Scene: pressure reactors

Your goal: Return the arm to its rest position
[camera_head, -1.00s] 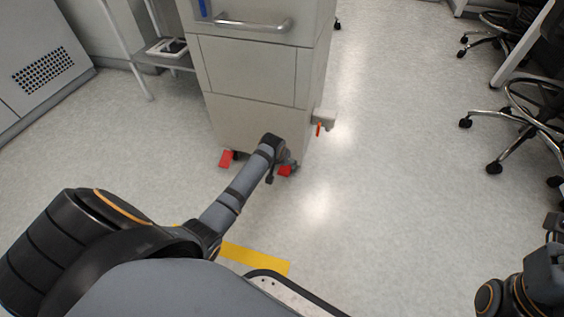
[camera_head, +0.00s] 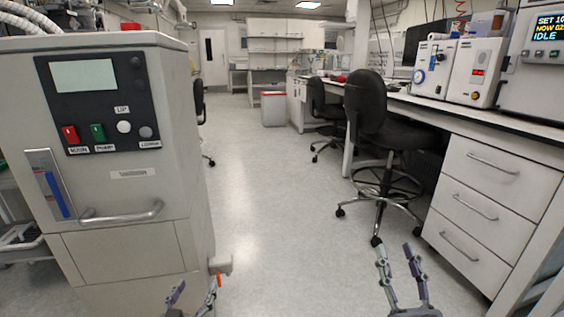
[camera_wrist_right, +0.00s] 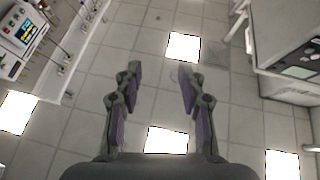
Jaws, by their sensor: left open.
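My left gripper (camera_head: 195,290) shows at the bottom edge of the head view, in front of the grey cabinet's lower right side. Its two fingertips point up and stand apart; the rest of it is cut off by the frame. My right gripper (camera_head: 396,250) shows at the bottom, right of centre, with its fingers pointing up and spread over the floor. In the right wrist view the same gripper (camera_wrist_right: 160,75) is open, with nothing between its fingers and ceiling tiles with bright panels behind. My arm links are out of the head view.
A grey reactor cabinet (camera_head: 125,240) with a dark button panel (camera_head: 100,100) and a handle stands close on the left. On the right are a white drawer unit (camera_head: 480,205) under a bench with instruments, and black chairs (camera_head: 380,130). The floor (camera_head: 265,210) between them is clear.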

